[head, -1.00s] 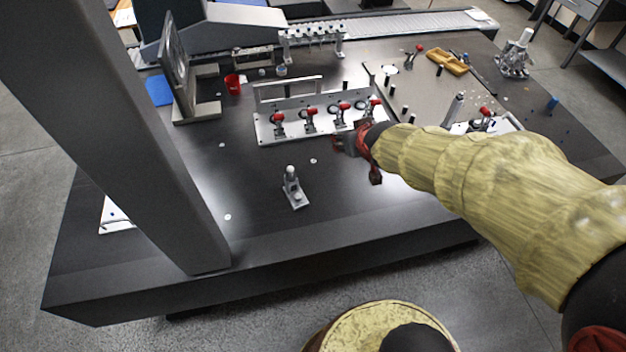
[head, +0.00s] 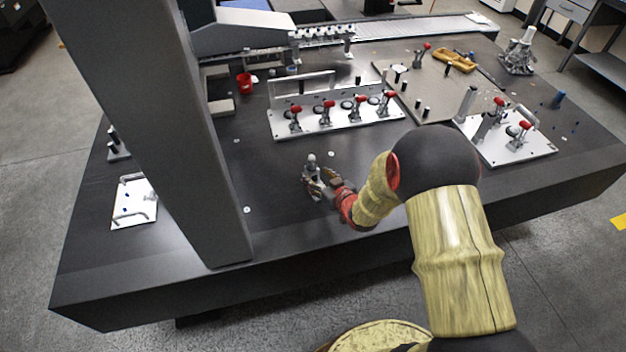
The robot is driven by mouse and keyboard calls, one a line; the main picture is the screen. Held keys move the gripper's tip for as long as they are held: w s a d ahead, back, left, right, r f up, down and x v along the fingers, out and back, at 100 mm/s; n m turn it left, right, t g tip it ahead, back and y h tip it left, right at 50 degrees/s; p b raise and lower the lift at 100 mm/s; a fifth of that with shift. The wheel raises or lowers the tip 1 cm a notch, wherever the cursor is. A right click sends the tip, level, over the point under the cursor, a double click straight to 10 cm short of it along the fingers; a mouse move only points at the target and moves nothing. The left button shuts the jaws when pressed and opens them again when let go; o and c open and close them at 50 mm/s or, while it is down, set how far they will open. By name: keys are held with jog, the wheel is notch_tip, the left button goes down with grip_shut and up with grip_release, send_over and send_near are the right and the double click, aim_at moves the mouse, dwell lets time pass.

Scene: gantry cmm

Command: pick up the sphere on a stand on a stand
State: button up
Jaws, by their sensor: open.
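The sphere on a stand (head: 311,159) is a small grey ball on a short post, upright on the dark table near its front. Its lower part and foot are largely hidden behind my gripper. My gripper (head: 320,182) is open, with its dark fingers at the post just below the ball, reaching in from the right. I cannot tell whether the fingers touch the post or whether it stands between them.
A white plate with several red-handled clamps (head: 340,124) lies behind the stand. A thick grey column (head: 170,130) rises at the left. The table front (head: 290,222) is clear.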

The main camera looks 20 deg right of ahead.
aim_at(314, 175)
jog(key=x, duration=0.2)
jog(key=b+x, duration=0.1)
jog(key=x, duration=0.1)
jog(key=shift+s+d+f+b, duration=0.1)
jog(key=shift+s+f+b, duration=0.05)
jog(key=shift+f+b, duration=0.15)
jog(key=shift+r, duration=0.1)
jog(key=shift+c, duration=0.8)
jog(key=c, duration=1.1)
grip_shut()
jog(key=shift+w+r, duration=0.1)
jog(key=shift+w, duration=0.15)
